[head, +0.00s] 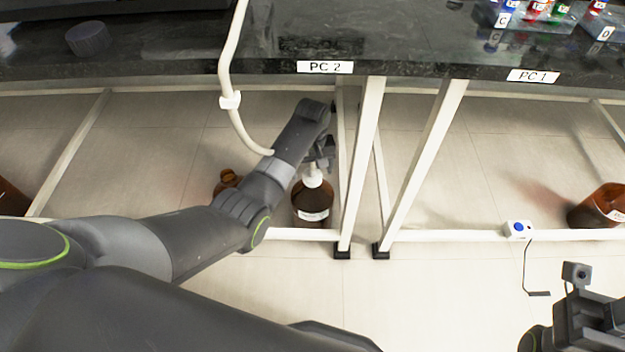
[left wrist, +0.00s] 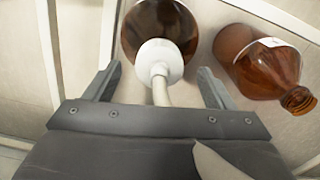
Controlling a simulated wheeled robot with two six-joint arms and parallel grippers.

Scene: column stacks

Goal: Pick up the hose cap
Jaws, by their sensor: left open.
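The hose cap (head: 312,177) is white and sits on the neck of a brown bottle (head: 312,204) on the floor under the bench. A white hose (head: 229,75) hangs down from the bench and passes behind my left forearm. In the left wrist view the cap (left wrist: 159,58) is seen with the hose end (left wrist: 160,90) rising from it, above the brown bottle (left wrist: 180,15). My left gripper (left wrist: 158,78) is open, with one finger to each side of the hose and cap, not closed on either. My right gripper (head: 597,318) is at the lower right, away from the cap; its fingers are unclear.
White bench legs (head: 362,160) and a floor rail (head: 300,234) stand beside the capped bottle. A dark round lid (head: 88,38) rests on the bench top. Another brown container (head: 598,206) is at right.

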